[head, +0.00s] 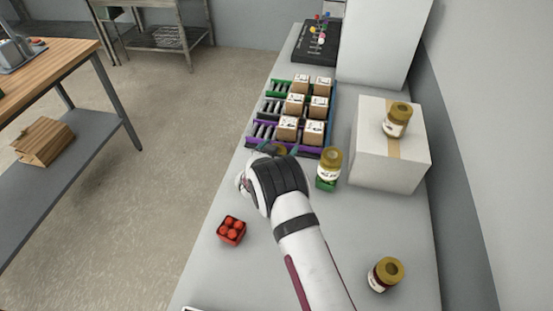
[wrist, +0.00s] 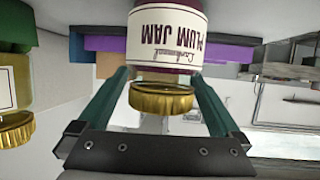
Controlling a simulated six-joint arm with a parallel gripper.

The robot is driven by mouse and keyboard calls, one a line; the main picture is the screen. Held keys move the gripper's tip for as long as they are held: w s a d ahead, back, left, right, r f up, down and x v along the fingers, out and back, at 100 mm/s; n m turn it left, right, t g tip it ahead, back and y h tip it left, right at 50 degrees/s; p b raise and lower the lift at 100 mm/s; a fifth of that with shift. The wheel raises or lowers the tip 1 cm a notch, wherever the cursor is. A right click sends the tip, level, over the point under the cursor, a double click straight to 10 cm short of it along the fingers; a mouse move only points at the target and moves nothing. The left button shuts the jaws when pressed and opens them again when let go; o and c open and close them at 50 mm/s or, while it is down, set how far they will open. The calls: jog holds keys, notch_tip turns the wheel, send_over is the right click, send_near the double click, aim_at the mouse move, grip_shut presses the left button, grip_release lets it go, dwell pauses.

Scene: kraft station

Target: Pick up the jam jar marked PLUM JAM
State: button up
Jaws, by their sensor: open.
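The plum jam jar (wrist: 165,40) fills the top middle of the wrist view, upside down there, with its PLUM JAM label readable, dark contents and a gold lid. My gripper (wrist: 158,76) is open, with one teal finger on each side of the jar. Gaps show between the fingers and the lid, so it is not clamped. In the head view my gripper (head: 277,150) is at the front of the purple rack.
A gold-lidded jar on a green base (head: 328,166) stands close to the right. Other jars are on a white box (head: 397,120) and at front right (head: 386,274). Racks with small boxes (head: 288,129) lie behind. A red punnet of tomatoes (head: 232,230) sits front left.

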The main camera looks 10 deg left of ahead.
grip_shut()
dwell(0.3)
